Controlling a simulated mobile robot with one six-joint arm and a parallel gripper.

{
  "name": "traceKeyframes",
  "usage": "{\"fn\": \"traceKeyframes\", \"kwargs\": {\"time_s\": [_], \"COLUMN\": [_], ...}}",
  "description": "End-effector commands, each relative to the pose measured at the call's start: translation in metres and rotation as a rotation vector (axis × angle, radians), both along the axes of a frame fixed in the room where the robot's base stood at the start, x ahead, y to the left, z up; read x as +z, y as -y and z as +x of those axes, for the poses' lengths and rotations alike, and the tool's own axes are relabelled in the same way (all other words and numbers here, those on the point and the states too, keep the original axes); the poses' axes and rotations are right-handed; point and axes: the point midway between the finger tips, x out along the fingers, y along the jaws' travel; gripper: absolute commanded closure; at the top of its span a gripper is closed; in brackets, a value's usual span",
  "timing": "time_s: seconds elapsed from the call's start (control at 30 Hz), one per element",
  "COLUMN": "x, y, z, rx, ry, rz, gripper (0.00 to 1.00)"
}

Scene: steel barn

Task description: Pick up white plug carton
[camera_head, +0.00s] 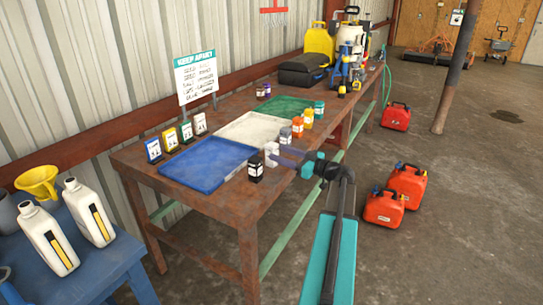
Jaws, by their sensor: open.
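A small white carton (271,149) with a dark label stands at the front edge of the wooden bench, right of the blue tray. I take it for the white plug carton, but its print is too small to read. My gripper (282,156) reaches in from the right, its purple fingers close beside the carton and overlapping its right side in the picture. The gripper is open. I cannot tell whether the carton is between the fingers or whether they touch it.
A black container (255,169) stands just in front of the carton, and a grey one (285,137) just behind. Orange, yellow and green containers continue the row. A blue tray (207,189) lies left. Small label cards (200,124) stand behind it. Red fuel cans (383,208) stand on the floor.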

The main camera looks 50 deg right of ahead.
Motion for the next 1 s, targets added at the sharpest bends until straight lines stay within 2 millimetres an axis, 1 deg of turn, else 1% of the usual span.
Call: {"fn": "traceKeyframes", "kwargs": {"time_s": [0.13,0.23,0.5,0.6,0.7,1.0], "x": [0.001,0.002,0.004,0.004,0.003,0.002], "y": [0.000,0.000,-0.004,-0.005,-0.006,-0.007], "z": [0.003,0.009,0.041,0.049,0.052,0.053], "rx": [0.001,0.001,0.002,0.003,0.001,0.002], "ry": [0.000,0.000,0.000,0.000,0.000,0.000], "rz": [0.000,0.001,0.000,0.000,0.000,0.000], "gripper": [0.47,0.47,0.47,0.47,0.47,0.47]}}
